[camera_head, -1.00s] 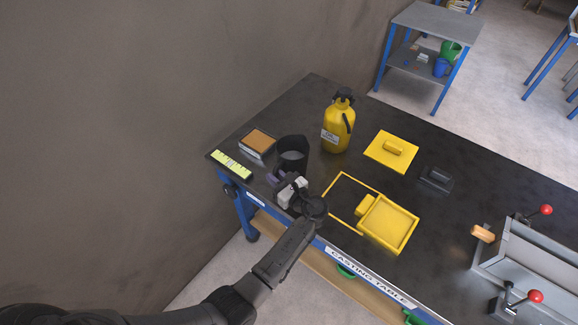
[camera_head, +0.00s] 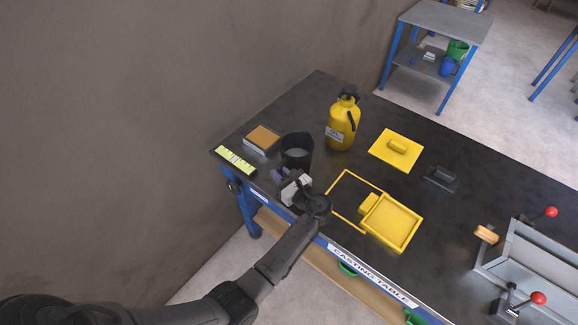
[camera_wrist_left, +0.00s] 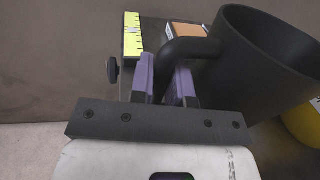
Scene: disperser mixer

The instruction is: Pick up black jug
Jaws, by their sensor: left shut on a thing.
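The black jug (camera_head: 298,151) stands upright near the left end of the dark table, its open top showing a grey inside. In the left wrist view the jug (camera_wrist_left: 265,65) fills the upper right, and its handle (camera_wrist_left: 190,48) reaches toward the fingers. My left gripper (camera_head: 280,174) is at the jug's near side. In the left wrist view the purple fingers of my left gripper (camera_wrist_left: 163,82) are shut on the handle. Whether the jug's base touches the table is hard to tell. My right gripper is not in view.
A yellow spray bottle (camera_head: 342,122) stands right of the jug. A sponge-topped block (camera_head: 263,139) and a yellow level (camera_head: 235,160) lie to the left.

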